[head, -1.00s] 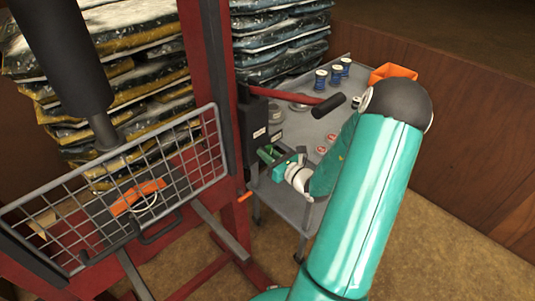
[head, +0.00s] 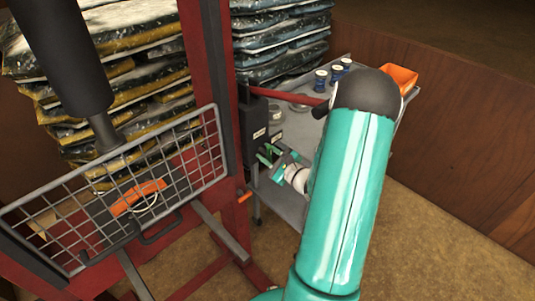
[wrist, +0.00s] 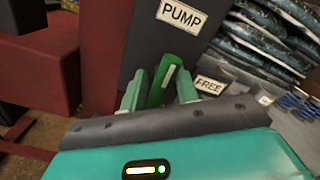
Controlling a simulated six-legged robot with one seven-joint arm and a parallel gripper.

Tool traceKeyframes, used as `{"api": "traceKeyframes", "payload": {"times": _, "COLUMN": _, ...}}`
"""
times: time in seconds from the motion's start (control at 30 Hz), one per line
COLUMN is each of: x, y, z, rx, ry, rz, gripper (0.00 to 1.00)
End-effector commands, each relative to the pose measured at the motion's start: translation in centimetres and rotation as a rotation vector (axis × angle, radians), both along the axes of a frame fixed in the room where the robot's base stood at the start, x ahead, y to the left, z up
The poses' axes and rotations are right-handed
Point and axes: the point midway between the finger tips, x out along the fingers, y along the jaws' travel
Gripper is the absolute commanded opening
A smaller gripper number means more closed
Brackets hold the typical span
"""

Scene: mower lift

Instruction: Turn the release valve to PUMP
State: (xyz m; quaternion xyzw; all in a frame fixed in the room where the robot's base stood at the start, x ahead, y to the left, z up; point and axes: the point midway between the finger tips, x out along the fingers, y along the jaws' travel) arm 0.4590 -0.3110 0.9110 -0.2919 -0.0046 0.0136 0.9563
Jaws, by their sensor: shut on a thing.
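The release valve's green handle (wrist: 162,86), with a white stripe, stands out from a dark block (wrist: 150,35). My gripper (wrist: 160,92) has a finger on each side of the handle and is shut on it. In the wrist view the handle's far end points up and slightly right, towards the white PUMP label (wrist: 182,16). The FREE label (wrist: 210,85) is right of the handle. In the head view my gripper (head: 272,161) is at the block (head: 253,125) beside the red post; the handle is small and partly covered there.
A red pump lever (head: 290,97) extends right above the valve. A grey cart (head: 283,203) behind holds spools (head: 321,80) and an orange bin (head: 401,78). A red frame (head: 212,120) with a wire mesh guard (head: 130,185) stands left. Stacked bags (head: 130,60) fill the back.

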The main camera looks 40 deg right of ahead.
Motion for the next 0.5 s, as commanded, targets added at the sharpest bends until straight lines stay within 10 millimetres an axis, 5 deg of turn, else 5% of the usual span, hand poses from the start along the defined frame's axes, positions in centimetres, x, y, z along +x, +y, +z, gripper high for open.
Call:
{"api": "traceKeyframes", "payload": {"times": 0.43, "x": -0.14, "y": -0.18, "z": -0.07, "rx": -0.016, "ry": 0.003, "rz": -0.004, "gripper": 0.08}}
{"api": "traceKeyframes", "payload": {"times": 0.47, "x": -0.15, "y": -0.19, "z": -0.07, "rx": -0.016, "ry": 0.003, "rz": -0.004, "gripper": 0.33}}
{"api": "traceKeyframes", "payload": {"times": 0.5, "x": -0.15, "y": -0.19, "z": -0.07, "rx": -0.016, "ry": 0.003, "rz": -0.004, "gripper": 0.41}}
